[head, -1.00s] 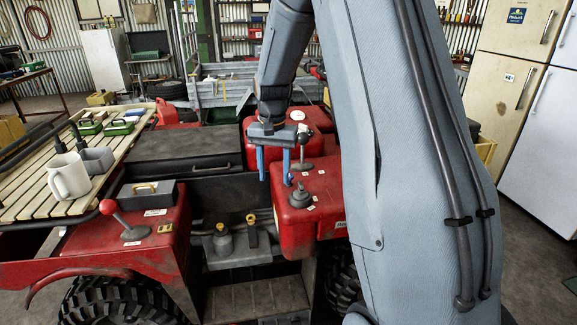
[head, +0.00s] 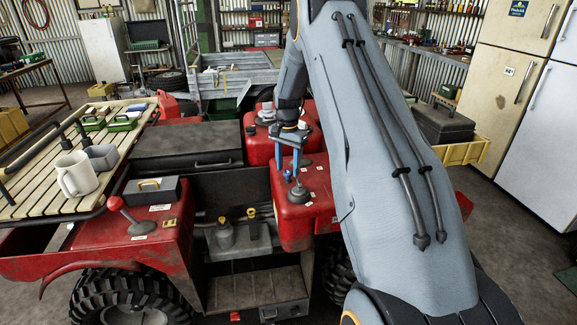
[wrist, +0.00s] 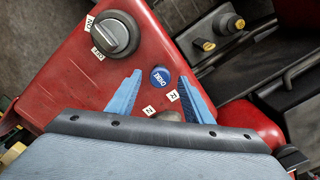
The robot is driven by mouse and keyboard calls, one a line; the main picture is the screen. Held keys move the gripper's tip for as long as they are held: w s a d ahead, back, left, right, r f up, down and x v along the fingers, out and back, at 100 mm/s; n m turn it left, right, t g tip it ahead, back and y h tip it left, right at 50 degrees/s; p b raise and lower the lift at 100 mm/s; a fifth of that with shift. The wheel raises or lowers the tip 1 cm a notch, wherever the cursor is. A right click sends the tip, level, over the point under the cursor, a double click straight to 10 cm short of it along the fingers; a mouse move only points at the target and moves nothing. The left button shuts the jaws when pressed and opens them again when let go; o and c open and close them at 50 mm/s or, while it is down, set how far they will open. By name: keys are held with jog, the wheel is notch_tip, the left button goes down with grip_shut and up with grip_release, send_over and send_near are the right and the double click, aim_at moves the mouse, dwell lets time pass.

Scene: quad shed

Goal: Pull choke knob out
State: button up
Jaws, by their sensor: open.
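The choke knob (wrist: 160,78) is a round blue cap with white lettering on the red quad panel (wrist: 72,80). In the wrist view it lies between the tips of my two blue fingers, with red panel showing on both sides of it. My gripper (wrist: 159,84) is open and empty. In the head view my gripper (head: 288,168) points down over the red panel, with the small blue knob (head: 288,176) at its fingertips. I cannot tell how far the tips are above the panel.
A grey rotary dial (wrist: 116,35) with ON and OFF labels sits beside the knob; it also shows in the head view (head: 299,195). A rounded grey-brown part (wrist: 170,116) lies close under my gripper's body. A red-knobbed lever (head: 116,204) stands on the left fender.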

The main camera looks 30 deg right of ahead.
aim_at(288, 172)
jog(key=shift+f, duration=0.4)
grip_shut()
jog(key=shift+r, duration=1.35)
grip_release()
notch_tip(288, 172, up, 8)
jog(key=b, duration=0.2)
jog(key=shift+b, duration=0.3)
jog(key=shift+a+f, duration=0.1)
